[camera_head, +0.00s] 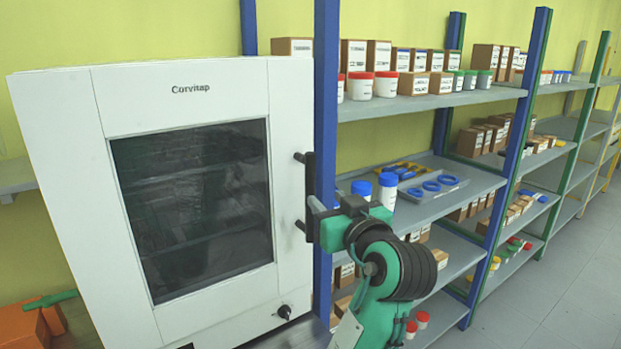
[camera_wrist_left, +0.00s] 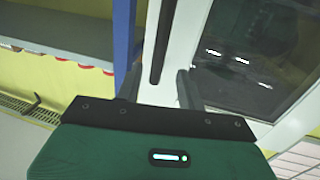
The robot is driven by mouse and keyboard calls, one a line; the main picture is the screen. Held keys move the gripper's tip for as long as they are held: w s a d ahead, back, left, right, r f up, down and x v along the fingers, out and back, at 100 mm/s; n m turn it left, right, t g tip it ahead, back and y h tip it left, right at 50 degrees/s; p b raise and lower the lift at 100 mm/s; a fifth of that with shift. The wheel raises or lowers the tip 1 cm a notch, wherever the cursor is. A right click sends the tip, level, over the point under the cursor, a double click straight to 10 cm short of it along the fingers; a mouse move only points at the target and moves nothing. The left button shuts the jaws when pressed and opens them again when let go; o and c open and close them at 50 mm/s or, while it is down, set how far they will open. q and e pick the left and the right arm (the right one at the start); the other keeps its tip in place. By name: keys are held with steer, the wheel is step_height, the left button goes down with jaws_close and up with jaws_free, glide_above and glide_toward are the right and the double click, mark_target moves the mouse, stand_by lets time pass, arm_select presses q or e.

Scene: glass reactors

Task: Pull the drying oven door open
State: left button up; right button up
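The drying oven (camera_head: 190,80) is a white cabinet labelled Corvitap at the left of the head view. Its door (camera_head: 290,120) has a dark glass window (camera_head: 200,200) and looks shut. A black upright bar handle (camera_head: 310,180) is on the door's right edge. My left gripper (camera_head: 314,215) is at the lower part of this handle. In the left wrist view, its two fingers (camera_wrist_left: 158,88) are spread, with the handle (camera_wrist_left: 163,40) running down between them and a gap showing on each side. My right gripper is not in view.
A blue-framed shelf rack (camera_head: 420,105) with boxes and jars stands close to the right of the oven, near my left arm. An orange box (camera_head: 22,328) is at the lower left. Open floor (camera_head: 570,270) lies at the right.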

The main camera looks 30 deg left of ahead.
mark_target(313, 186)
arm_select(q)
steer(key=p+x, duration=0.3)
steer(key=x, duration=0.6)
steer(key=shift+a, duration=0.15)
steer(key=shift+w, duration=0.1)
jaws_close()
